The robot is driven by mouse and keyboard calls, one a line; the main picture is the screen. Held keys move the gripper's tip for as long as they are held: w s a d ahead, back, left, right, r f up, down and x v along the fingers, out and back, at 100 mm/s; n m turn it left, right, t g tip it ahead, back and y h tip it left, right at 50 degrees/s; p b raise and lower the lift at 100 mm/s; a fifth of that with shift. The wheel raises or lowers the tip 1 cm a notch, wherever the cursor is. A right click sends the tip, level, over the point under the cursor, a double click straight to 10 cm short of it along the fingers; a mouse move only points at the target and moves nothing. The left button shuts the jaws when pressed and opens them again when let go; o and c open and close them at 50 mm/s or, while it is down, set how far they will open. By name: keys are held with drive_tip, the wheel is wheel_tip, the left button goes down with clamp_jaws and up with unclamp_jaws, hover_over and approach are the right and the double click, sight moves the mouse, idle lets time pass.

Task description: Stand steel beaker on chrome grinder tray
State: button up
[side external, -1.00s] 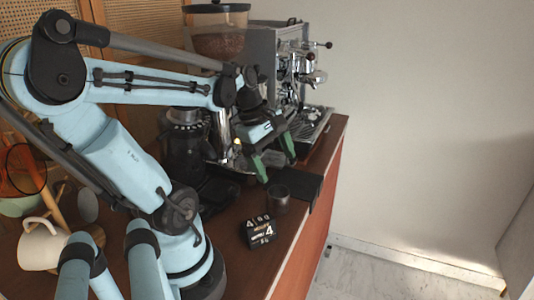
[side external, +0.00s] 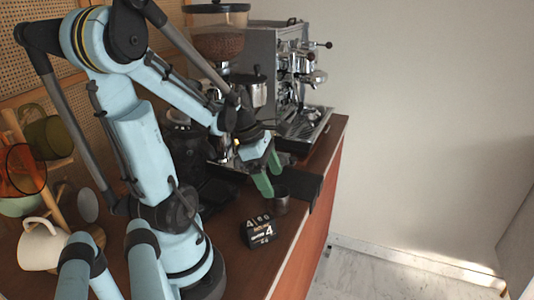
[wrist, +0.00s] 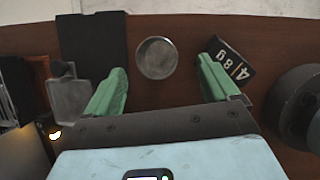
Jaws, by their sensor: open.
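The steel beaker (side external: 280,200) stands upright on the brown counter, beside a black mat. In the wrist view the beaker (wrist: 156,58) shows from above as a round, open vessel. My gripper (side external: 269,174) is open and empty, its green fingers pointing down just above and behind the beaker. In the wrist view the beaker lies between and a little beyond the fingertips of my gripper (wrist: 162,68), with gaps on both sides. The grinder tray (side external: 229,169) seems to be the metal-edged tray at the grinder's foot, mostly hidden by my arm.
The black mat (side external: 304,188) lies at the counter's right edge. A black box with white figures (side external: 260,231) lies in front of the beaker. The espresso machine (side external: 285,75) and grinder hopper (side external: 217,45) stand behind. A white mug (side external: 42,245) is at the left.

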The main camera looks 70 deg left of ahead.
sight(277, 192)
drive_tip(key=shift+a+x, duration=0.2)
drive_tip(key=shift+x, duration=0.7)
drive_tip(key=shift+a+x, duration=0.2)
drive_tip(key=shift+x, duration=1.75)
drive_tip(key=shift+c, duration=0.5)
drive_tip(key=c, duration=1.2)
drive_tip(key=shift+r, duration=0.1)
drive_tip(key=shift+r, duration=0.1)
